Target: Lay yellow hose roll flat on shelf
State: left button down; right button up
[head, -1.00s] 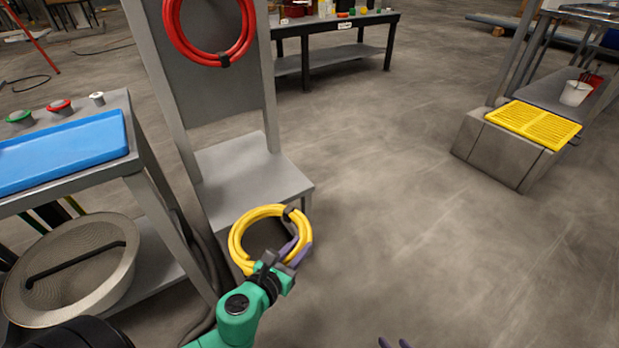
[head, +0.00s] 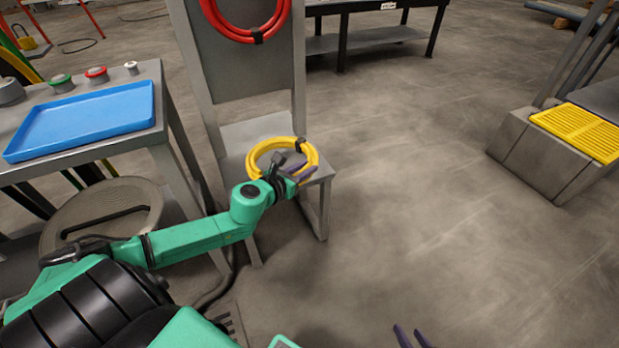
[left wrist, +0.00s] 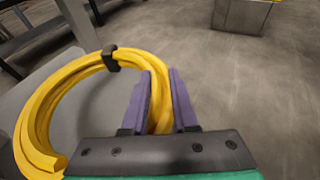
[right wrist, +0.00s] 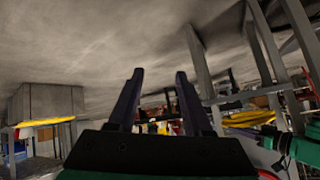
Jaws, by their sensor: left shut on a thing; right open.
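The yellow hose roll (head: 262,150) is a ring with a black strap, at the grey shelf seat (head: 226,140) of an upright stand. It overlaps the seat's front right part in the head view; I cannot tell whether it touches the seat. My left gripper (head: 300,176) is shut on the roll's near right side. In the left wrist view the purple fingers (left wrist: 160,100) close around the yellow hose (left wrist: 75,72), with the grey seat behind and below. My right gripper (head: 410,338) is open and empty, low at the bottom edge; its spread fingers show in the right wrist view (right wrist: 158,95).
A red hose roll (head: 240,32) hangs on the stand's back panel. A table with a blue tray (head: 85,118) and buttons stands left of it, with a round basin (head: 90,208) below.

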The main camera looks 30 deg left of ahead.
pick_arm(q)
jog(key=w+a+b, duration=0.1)
jog(key=w+a+f+b, duration=0.1)
jog(key=a+b, duration=0.1)
jog(key=w+a+f+b, duration=0.1)
jog(key=w+a, duration=0.1)
jog(key=shift+a, duration=0.25)
notch_tip(320, 180, down, 2)
jog(key=shift+a+f+b, duration=0.15)
jog(key=shift+f+b, duration=0.1)
jog(key=shift+b, duration=1)
jog(key=shift+w+f+b, duration=0.1)
jog(key=shift+f+b, duration=0.4)
jog(key=shift+f, duration=0.1)
pick_arm(e)
jog(key=a+f+m+t+y, duration=0.1)
jog(key=a+f+t, duration=0.2)
jog(key=f, duration=0.5)
jog(key=shift+t, duration=0.4)
jog(key=shift+s, duration=0.1)
